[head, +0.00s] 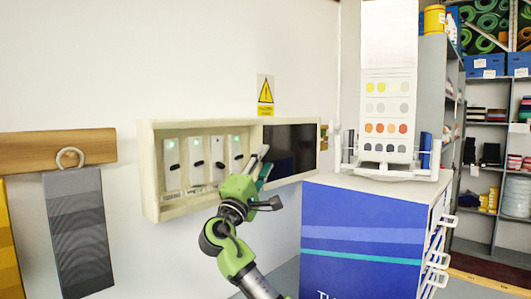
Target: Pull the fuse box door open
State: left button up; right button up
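The fuse box (149,172) is a cream, wall-mounted box. Its left part is uncovered and shows several pale switch modules with dark levers and small green lights. A dark panel in a cream frame, which looks like the fuse box door (296,146), extends to the right of the switches. It appears swung aside, but its exact angle is hard to tell. My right gripper (262,163) is at the border between the switches and the dark panel. Its fingers overlap this edge; I cannot tell whether they touch or grip anything. My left gripper is out of view.
A yellow warning sign (265,92) is above the box. A blue-fronted counter (360,232) with a colour-chart stand (388,105) stands close on the right. A wooden rail (30,152) with hanging swatches (78,230) is on the left wall.

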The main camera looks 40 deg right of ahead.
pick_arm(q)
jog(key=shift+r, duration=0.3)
pick_arm(e)
jog(key=shift+x, duration=0.9)
jog(key=shift+f, duration=0.1)
